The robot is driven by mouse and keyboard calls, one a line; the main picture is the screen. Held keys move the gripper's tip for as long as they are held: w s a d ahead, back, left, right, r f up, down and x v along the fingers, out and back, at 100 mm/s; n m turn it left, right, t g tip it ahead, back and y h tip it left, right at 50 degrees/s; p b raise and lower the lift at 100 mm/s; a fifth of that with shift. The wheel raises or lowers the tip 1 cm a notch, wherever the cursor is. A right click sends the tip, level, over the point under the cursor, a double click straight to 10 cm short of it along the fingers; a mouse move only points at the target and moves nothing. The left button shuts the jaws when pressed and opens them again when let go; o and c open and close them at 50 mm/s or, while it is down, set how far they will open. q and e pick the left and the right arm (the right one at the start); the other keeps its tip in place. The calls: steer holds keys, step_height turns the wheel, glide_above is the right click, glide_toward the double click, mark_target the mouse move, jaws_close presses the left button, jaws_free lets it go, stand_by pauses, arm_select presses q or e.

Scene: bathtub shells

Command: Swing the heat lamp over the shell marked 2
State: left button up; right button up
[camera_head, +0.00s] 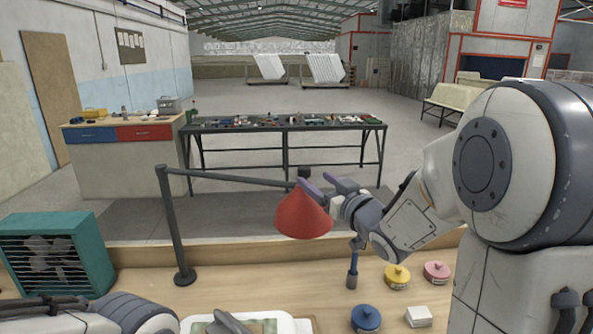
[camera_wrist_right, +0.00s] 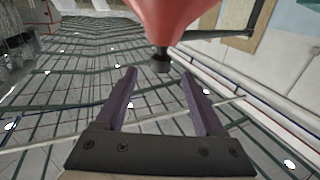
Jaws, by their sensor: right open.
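The heat lamp has a red conical shade (camera_head: 303,215) hanging from a dark horizontal arm on a post (camera_head: 172,225) at the left of the bench. A small dark knob tops the shade. My right gripper (camera_head: 316,185) is open, its purple fingers beside the lamp's top. In the right wrist view, the red shade (camera_wrist_right: 165,18) and a dark knob (camera_wrist_right: 160,62) lie just beyond the gap between the open fingers (camera_wrist_right: 160,80). A white shell-like tray (camera_head: 303,325) is cut off at the bottom edge; no number is readable. My left gripper is not clearly visible.
A teal fan heater (camera_head: 55,255) stands at the bench's left. Yellow (camera_head: 397,277), pink (camera_head: 436,272) and blue (camera_head: 366,318) lidded pots and a white block (camera_head: 418,316) sit at the right. A blue-handled upright tool (camera_head: 352,272) stands near my right wrist.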

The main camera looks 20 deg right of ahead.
steer(key=w+p, duration=0.1)
steer(key=w, duration=0.2)
steer(key=w+a, duration=0.1)
steer(key=w, duration=0.2)
steer(key=w+a+p, duration=0.1)
steer(key=w, duration=0.2)
steer(key=shift+w+p, duration=0.2)
steer(key=shift+p, duration=0.15)
jaws_close()
stand_by(0.9)
